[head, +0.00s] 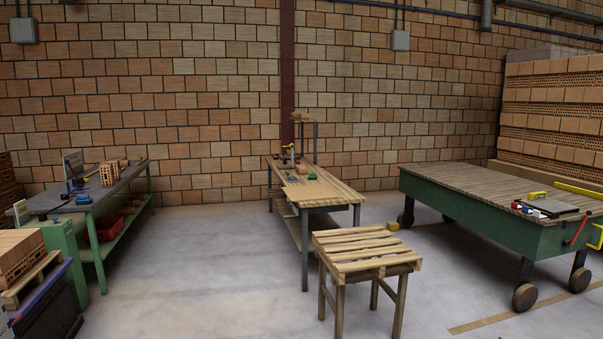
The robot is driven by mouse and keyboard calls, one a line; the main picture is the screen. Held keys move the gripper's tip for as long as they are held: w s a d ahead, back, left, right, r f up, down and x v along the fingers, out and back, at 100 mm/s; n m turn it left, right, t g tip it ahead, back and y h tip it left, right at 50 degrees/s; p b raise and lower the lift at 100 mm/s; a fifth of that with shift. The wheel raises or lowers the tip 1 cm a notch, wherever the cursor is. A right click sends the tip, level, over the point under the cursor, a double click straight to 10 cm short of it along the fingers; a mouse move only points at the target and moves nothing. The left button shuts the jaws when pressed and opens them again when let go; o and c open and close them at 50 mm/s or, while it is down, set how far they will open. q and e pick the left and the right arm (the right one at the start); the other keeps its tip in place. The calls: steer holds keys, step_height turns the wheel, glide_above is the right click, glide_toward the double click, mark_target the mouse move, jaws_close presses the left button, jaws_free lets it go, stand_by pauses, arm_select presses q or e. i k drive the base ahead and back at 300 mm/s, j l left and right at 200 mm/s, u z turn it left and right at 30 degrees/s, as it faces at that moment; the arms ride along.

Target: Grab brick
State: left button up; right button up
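A small orange brick (108,174), apparently hollow, stands on the green-legged workbench (135,172) at the left. More bricks (18,254) sit stacked on a small pallet at the lower left edge. A tall stack of bricks (553,96) in light and orange layers stands at the back right. Neither of my grippers shows in the head view.
A slatted wooden table (365,252) stands in front at centre, with a longer workbench (318,190) holding tools behind it. A green wheeled cart (470,213) stands at the right. Bare concrete floor (200,265) lies between the left and centre benches.

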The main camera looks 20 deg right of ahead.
mark_target(302, 170)
steer(key=i+z, duration=0.25)
steer(key=i, duration=4.25)
steer(key=i+j, duration=0.1)
steer(key=i, duration=2.35)
